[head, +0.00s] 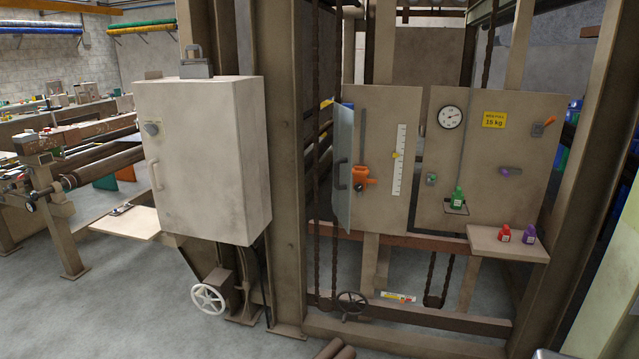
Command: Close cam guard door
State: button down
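What looks like the cam guard door (345,198) is a narrow, bluish, see-through panel with a dark grey handle (341,174). It stands swung open at the left side of the left beige panel (385,215), seen nearly edge-on. An orange mechanism (361,178) on that panel is uncovered, just right of the door. My gripper is not in view.
A grey cabinet (205,155) with its own handle stands left, beside a thick steel column (283,180). A small shelf (508,243) holds red (504,234) and purple (529,235) weights at right. Handwheels (208,299) sit low. Front floor is mostly clear.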

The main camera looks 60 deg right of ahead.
aim_at(342, 117)
jog(key=z, duration=0.4)
jog(key=i, duration=1.05)
jog(key=u, duration=0.05)
jog(key=k, duration=0.9)
jog(key=z, duration=0.2)
jog(key=i, duration=0.7)
jog(key=u, duration=0.1)
